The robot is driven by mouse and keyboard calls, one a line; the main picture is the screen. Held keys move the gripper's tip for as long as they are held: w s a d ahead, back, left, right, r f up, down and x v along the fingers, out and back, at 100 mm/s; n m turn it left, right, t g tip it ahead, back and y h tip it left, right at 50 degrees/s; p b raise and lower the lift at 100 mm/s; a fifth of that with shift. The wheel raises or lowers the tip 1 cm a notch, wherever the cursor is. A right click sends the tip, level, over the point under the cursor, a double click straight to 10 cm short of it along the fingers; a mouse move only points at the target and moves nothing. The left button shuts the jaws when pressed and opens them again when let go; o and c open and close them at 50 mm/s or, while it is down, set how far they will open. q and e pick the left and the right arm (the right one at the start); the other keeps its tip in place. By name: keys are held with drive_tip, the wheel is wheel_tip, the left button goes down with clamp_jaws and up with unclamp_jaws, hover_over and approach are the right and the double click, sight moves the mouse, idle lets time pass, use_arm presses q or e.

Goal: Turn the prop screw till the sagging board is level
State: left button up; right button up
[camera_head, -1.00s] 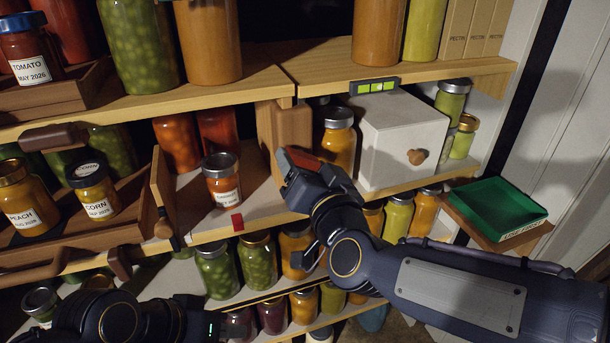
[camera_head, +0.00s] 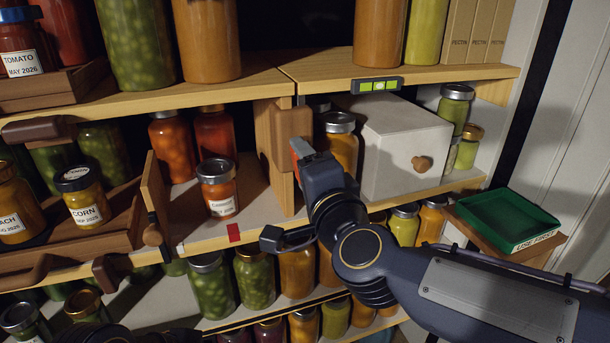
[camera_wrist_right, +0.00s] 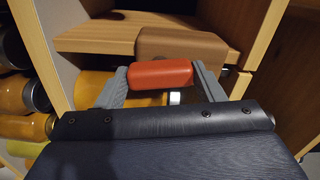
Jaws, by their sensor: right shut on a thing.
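The red prop-screw handle (camera_wrist_right: 160,75) lies between the two grey fingers of my right gripper (camera_wrist_right: 163,84) in the wrist view, and the gripper is shut on it. In the head view, the handle (camera_head: 300,148) shows as a small red patch at the right gripper (camera_head: 304,153). A wooden block (camera_head: 291,124) stands just behind it, under the upper right board (camera_head: 430,76). A spirit level with a green vial (camera_head: 376,85) sits on the board's front edge. The bubble is too small to read. My left arm barely shows at the bottom left, its fingers unclear.
A white box with a wooden knob (camera_head: 422,163) stands right of my right gripper. A labelled carrot jar (camera_head: 218,190) stands to its left. Jars crowd the shelves below. A green tray (camera_head: 507,221) sits at the right.

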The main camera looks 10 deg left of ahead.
drive_tip(key=shift+m, duration=0.6)
drive_tip(key=o, duration=1)
drive_tip(key=v, duration=0.7)
drive_tip(key=shift+s+d+p, duration=0.25)
drive_tip(key=shift+s+p, duration=0.05)
drive_tip(key=shift+s, duration=0.05)
